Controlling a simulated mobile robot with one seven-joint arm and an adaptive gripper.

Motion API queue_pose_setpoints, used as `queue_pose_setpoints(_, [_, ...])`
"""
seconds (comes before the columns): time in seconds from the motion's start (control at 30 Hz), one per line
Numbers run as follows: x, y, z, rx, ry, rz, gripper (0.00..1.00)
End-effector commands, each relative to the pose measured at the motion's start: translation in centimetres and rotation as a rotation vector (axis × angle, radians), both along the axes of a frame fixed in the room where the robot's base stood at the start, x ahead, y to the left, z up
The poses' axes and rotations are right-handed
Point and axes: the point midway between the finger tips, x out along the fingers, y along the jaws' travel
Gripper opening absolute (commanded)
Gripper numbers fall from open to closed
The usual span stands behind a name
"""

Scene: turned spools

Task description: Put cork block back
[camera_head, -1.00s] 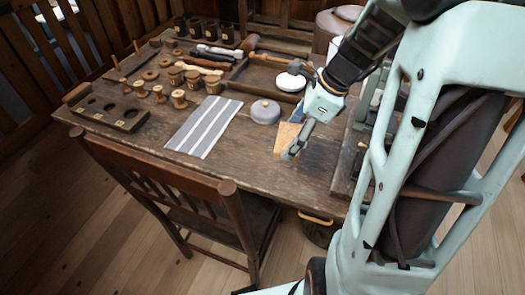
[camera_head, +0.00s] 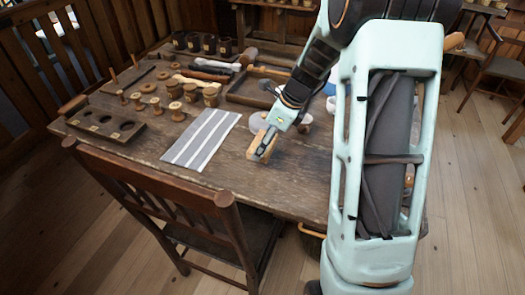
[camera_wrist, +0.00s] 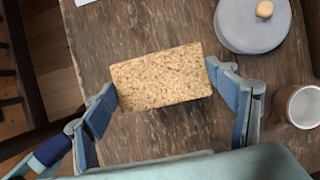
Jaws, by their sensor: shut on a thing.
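The cork block (camera_wrist: 160,78) is a speckled tan rectangular block between the two blue finger pads of my gripper (camera_wrist: 165,88) in the wrist view. My gripper is shut on it, with one pad at each short end. In the head view the cork block (camera_head: 261,146) hangs at the tip of my gripper (camera_head: 268,138), over the bare front part of the table, to the right of the striped cloth. I cannot tell exactly how high it is above the wood.
A striped cloth (camera_head: 201,139) lies left of my gripper. A grey lidded pot (camera_wrist: 252,22) and a cup (camera_wrist: 299,105) stand close on the right in the wrist view. A holed rack (camera_head: 107,125), several spools, and a chair (camera_head: 165,200) are further left and in front.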

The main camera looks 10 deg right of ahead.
Motion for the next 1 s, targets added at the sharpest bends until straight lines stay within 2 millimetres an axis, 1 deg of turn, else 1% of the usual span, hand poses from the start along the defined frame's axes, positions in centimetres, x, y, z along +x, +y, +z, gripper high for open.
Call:
queue_pose_setpoints(0.03, [0.3,0.1,-0.4,0.0,0.0,0.0,0.53])
queue_pose_setpoints(0.17, [0.7,0.2,-0.9,0.0,0.0,0.0,0.53])
queue_pose_setpoints(0.27, [1.3,0.5,-1.8,0.001,0.002,0.001,0.53])
queue_pose_setpoints(0.4, [1.2,0.4,-4.1,0.002,0.003,-0.003,0.53])
queue_pose_setpoints(0.43, [1.2,0.4,-4.4,0.001,0.002,-0.002,0.53])
queue_pose_setpoints(0.5, [1.3,0.5,-4.7,0.001,0.0,-0.001,0.53])
queue_pose_setpoints(0.7, [1.3,0.5,-4.6,0.001,-0.001,0.0,0.53])
queue_pose_setpoints(0.83, [1.2,0.5,-5.0,0.001,0.001,0.0,0.53])
queue_pose_setpoints(0.87, [1.2,0.4,-4.9,0.0,0.0,0.0,0.82])
queue_pose_setpoints(1.0, [1.2,0.4,-4.9,0.0,0.0,0.0,0.96])
